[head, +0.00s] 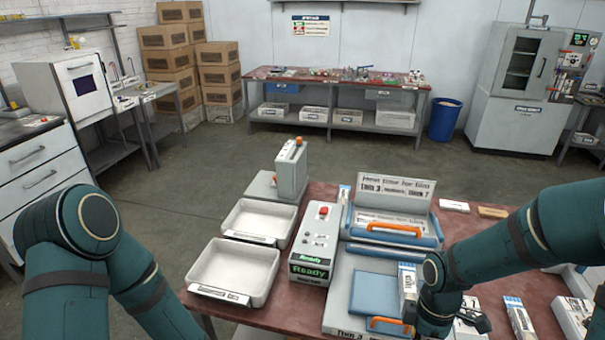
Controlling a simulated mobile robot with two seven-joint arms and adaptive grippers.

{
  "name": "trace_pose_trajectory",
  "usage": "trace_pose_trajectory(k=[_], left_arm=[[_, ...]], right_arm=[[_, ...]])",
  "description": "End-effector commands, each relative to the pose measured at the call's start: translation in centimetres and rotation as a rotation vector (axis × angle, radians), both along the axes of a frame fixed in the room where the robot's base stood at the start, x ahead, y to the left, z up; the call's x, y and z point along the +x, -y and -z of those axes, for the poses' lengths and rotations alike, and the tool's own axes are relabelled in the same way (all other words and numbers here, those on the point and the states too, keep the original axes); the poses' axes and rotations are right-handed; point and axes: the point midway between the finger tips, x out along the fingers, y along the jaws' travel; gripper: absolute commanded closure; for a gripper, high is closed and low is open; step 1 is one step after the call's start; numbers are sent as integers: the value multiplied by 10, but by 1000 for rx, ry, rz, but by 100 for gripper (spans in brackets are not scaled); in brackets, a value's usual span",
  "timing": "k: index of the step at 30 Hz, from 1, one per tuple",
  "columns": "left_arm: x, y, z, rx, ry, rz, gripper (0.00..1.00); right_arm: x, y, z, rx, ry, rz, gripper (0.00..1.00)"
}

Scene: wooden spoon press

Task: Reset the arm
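My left arm (68,255) comes in at the lower left and bends down out of the frame, so its gripper is not in view. My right arm (500,245) reaches in from the right over the table and bends down at the wrist. A dark part of my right gripper (475,319) shows beside the wrist, low in the picture. Its fingers are not clear, and I cannot tell whether it holds anything.
A red-brown table (455,225) carries two white trays (235,272), a control box (316,242) reading "Ready", a second blue unit with an orange handle (395,229), and several small boxes (520,318). The grey floor (330,155) behind is clear.

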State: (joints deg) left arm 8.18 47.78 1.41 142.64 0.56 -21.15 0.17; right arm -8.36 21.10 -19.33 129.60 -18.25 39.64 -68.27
Motion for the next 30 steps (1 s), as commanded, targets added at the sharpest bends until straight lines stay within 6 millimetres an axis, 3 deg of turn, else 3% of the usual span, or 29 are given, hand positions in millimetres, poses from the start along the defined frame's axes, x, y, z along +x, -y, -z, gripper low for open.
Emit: trace_pose_trajectory(k=[1, 8, 15, 21, 30], left_arm=[[0, 0, 8, 0, -1, 1, 12], [-2, 1, 28, 1, -6, 4, 12], [-5, 2, 51, 4, -14, 8, 12], [-5, 3, 60, 4, -16, 11, 12], [-6, 3, 60, 4, -16, 11, 12]], right_arm=[[-1, -13, 25, 13, 4, 78, 59], [-1, -63, 104, 77, 49, 512, 59], [-15, -117, 181, 167, 32, 1110, 59], [-23, -136, 207, 211, 7, 1419, 59], [-23, -139, 209, 220, 3, 1483, 59]])
